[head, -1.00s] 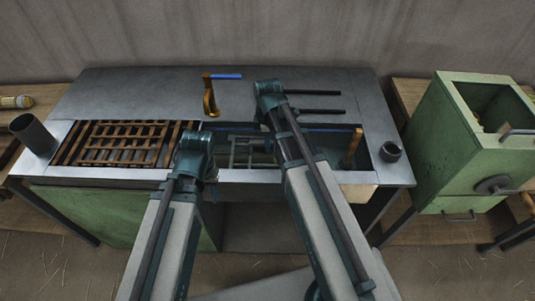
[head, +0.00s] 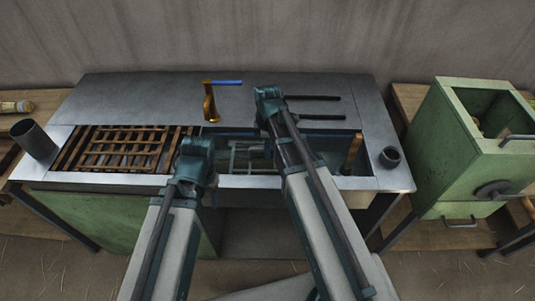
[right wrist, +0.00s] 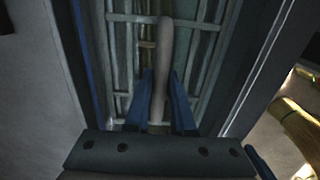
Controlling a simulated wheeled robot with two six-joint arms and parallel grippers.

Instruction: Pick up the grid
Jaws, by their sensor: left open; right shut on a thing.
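A pale grey grid (head: 248,157) lies in the sunken basin (head: 335,158), partly hidden by my arms. It also shows in the right wrist view (right wrist: 195,65), its bars crossing below my right gripper. The blue fingers of my right gripper (right wrist: 158,105) are shut on a round-ended grey bar (right wrist: 165,45). I cannot tell whether this bar is joined to the grid. In the head view my right gripper is hidden behind my arm. My left gripper is mostly hidden behind my left arm, left of the basin, and is open. A brown slatted grid (head: 125,148) lies in the counter's left opening.
A brass tap with a blue handle (head: 210,98) stands behind the basin. A wooden handle (head: 353,153) leans at its right end. A dark pipe (head: 33,138) and a short dark cup (head: 390,157) stand on the metal counter (head: 145,92). A green box (head: 455,145) stands right.

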